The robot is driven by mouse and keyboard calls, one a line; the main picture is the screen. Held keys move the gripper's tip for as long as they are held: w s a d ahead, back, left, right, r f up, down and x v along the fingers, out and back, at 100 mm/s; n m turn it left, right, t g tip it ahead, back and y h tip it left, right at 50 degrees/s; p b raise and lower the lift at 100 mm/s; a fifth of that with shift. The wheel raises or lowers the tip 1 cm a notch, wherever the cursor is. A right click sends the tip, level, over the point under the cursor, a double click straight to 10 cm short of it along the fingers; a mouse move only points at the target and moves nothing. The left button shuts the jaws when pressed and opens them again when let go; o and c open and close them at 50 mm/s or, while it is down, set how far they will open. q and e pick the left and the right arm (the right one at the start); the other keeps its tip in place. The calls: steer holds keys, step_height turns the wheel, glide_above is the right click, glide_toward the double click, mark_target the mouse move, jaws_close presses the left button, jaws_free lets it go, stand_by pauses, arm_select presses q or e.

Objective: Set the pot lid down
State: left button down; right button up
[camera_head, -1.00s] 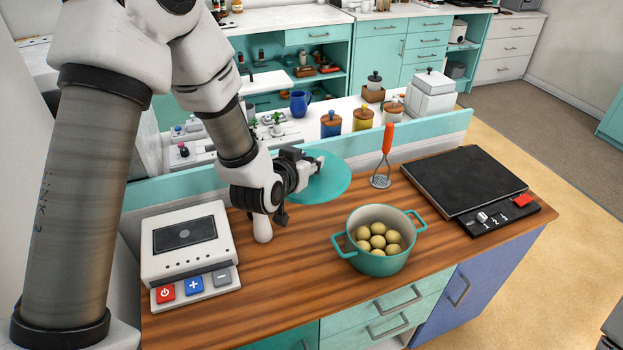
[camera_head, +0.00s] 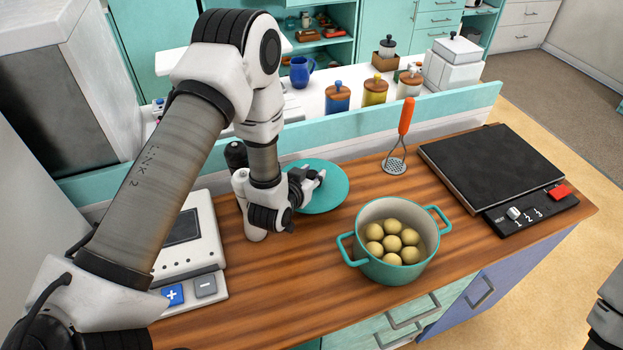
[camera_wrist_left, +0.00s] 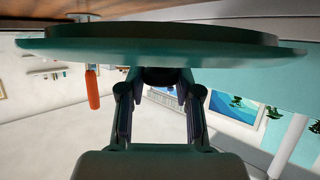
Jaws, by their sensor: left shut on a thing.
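The teal pot lid (camera_head: 334,197) is at the back of the wooden counter, left of the pot. My left gripper (camera_head: 314,181) is shut on it. In the left wrist view the lid (camera_wrist_left: 240,54) spans the top as a wide disc, close to the wooden surface, with the gripper (camera_wrist_left: 160,78) at its middle. The knob is mostly hidden between the fingers. I cannot tell whether the lid touches the counter. The teal pot (camera_head: 398,272) stands uncovered at the front, with several round potatoes (camera_head: 392,241) inside.
An orange-handled masher (camera_head: 405,117) stands behind the pot. A black hotplate (camera_head: 490,165) is at the right. A white appliance with buttons (camera_head: 205,245) is at the left, partly behind my arm. A teal ledge (camera_head: 420,116) bounds the back. Bare wood (camera_head: 300,275) lies left of the pot.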

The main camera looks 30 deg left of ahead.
arm_select(q)
steer(key=shift+w+f, duration=0.1)
steer(key=shift+f, duration=0.95)
steer(key=shift+f+b, duration=0.5)
steer(key=shift+b, duration=0.05)
steer(key=shift+r, duration=0.1)
steer(key=c, duration=0.8)
jaws_free()
